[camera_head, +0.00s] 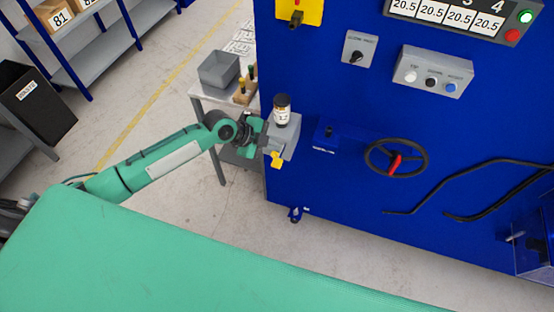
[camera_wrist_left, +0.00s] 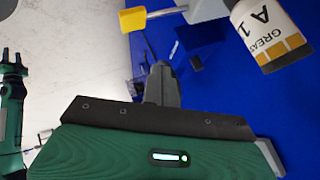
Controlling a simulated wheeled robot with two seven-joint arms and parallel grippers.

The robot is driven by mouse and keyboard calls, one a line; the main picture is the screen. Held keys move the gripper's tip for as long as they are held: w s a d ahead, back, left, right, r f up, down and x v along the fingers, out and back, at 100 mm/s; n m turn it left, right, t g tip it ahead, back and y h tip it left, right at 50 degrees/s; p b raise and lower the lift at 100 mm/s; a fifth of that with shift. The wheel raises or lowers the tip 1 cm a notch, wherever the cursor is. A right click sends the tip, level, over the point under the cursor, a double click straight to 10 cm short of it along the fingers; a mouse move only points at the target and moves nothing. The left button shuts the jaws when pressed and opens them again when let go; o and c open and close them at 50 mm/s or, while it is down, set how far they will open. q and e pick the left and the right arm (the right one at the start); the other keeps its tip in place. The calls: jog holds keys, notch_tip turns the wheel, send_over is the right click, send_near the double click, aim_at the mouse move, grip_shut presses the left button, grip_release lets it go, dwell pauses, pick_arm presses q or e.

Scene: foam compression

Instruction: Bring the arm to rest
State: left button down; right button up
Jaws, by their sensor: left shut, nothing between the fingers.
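My left arm reaches in from the left in the head view, and its gripper (camera_head: 262,138) is at the left edge of the blue machine (camera_head: 330,90). The gripper is beside a grey bracket (camera_head: 285,142) that carries a grease bottle (camera_head: 282,110) and has a yellow tab (camera_head: 277,159). In the left wrist view my gripper fingers (camera_wrist_left: 162,82) are together with nothing between them. The grease bottle (camera_wrist_left: 268,32) and the yellow tab (camera_wrist_left: 133,19) are beyond the fingers there. Whether the gripper touches the bracket I cannot tell.
A handwheel (camera_head: 396,158) and black hoses (camera_head: 470,195) are on the machine front to the right. A small table (camera_head: 215,95) with a grey bin (camera_head: 219,70) stands behind the gripper. Clear floor (camera_head: 120,125) lies behind my arm.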

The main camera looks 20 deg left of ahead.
dwell(0.7)
pick_arm(q)
jog(key=s+d+f+n+y, duration=0.1)
jog(key=s+d+n, duration=0.2)
jog(key=s, duration=0.4)
jog(key=s+d+f+n+y, duration=0.1)
jog(key=s+d+n, duration=0.1)
jog(key=s+n, duration=0.35)
jog(key=s+a+r+n+g+y, duration=0.1)
jog(key=s+a+n+y, duration=0.2)
jog(key=s+a+n, duration=0.35)
jog(key=s+a+r+n+g+y, duration=0.1)
jog(key=s+a+n+y, duration=0.2)
jog(key=s, duration=0.7)
notch_tip(320, 180, down, 32)
jog(key=b, duration=0.3)
jog(key=s+a+f+g+b, duration=0.1)
jog(key=s+a+f, duration=0.1)
jog(key=s+f, duration=0.8)
jog(key=s+a+f+g+b, duration=0.1)
jog(key=s+a+f+b, duration=0.1)
jog(key=s+f, duration=0.7)
notch_tip(320, 180, down, 6)
jog(key=shift+s+r, duration=0.2)
jog(key=shift+s, duration=0.15)
